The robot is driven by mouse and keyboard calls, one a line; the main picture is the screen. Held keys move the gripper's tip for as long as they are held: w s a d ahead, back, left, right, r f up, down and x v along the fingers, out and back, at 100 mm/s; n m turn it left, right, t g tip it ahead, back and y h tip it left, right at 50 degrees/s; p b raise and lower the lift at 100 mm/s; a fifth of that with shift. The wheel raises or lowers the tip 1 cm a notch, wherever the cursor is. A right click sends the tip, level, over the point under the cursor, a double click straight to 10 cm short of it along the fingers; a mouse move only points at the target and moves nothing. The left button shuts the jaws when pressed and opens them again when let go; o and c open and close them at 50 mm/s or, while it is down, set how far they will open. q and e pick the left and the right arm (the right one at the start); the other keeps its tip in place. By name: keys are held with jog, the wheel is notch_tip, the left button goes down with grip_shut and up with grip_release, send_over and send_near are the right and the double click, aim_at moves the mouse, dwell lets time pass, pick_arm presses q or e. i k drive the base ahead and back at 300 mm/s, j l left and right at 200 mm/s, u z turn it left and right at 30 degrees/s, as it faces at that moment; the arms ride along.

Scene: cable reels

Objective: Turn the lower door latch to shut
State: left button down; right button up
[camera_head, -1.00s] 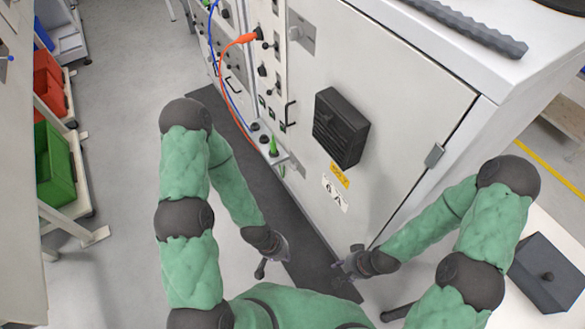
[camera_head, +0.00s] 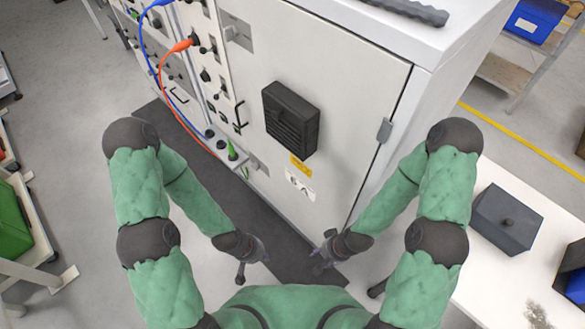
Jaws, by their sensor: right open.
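The grey cabinet door (camera_head: 345,110) stands flush with its frame and carries a black vent box. The lower door latch (camera_head: 257,163) shows as a small grey plate at the door's lower left edge; its handle angle is too small to tell. The upper latch (camera_head: 237,33) is a grey plate with a dark knob. My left gripper (camera_head: 250,256) is low in front of the cabinet, below the lower latch and apart from it; its fingers are unclear. My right gripper (camera_head: 323,256) is open and empty, low in front of the door and apart from it.
Orange and blue cables (camera_head: 163,75) hang from the panel left of the door. A green plug (camera_head: 232,151) stands on a small ledge near the lower latch. A white table (camera_head: 500,260) with a dark box is at right.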

aim_at(257, 166)
jog(key=k+z, duration=0.1)
jog(key=k, duration=0.6)
jog(key=z, duration=0.45)
jog(key=j+z, duration=0.1)
jog(key=z, duration=0.3)
jog(key=j+z, duration=0.1)
jog(key=z, duration=0.35)
jog(key=i+j+z, duration=0.1)
jog(key=z, duration=0.35)
jog(key=k+j, duration=0.1)
jog(key=j, duration=0.35)
jog(key=k+j, duration=0.1)
jog(key=j, duration=0.85)
jog(key=k+j, duration=0.15)
jog(key=j, duration=0.3)
jog(key=k+j+z, duration=0.1)
jog(key=j, duration=0.35)
jog(key=k+j, duration=0.1)
jog(key=j, duration=0.35)
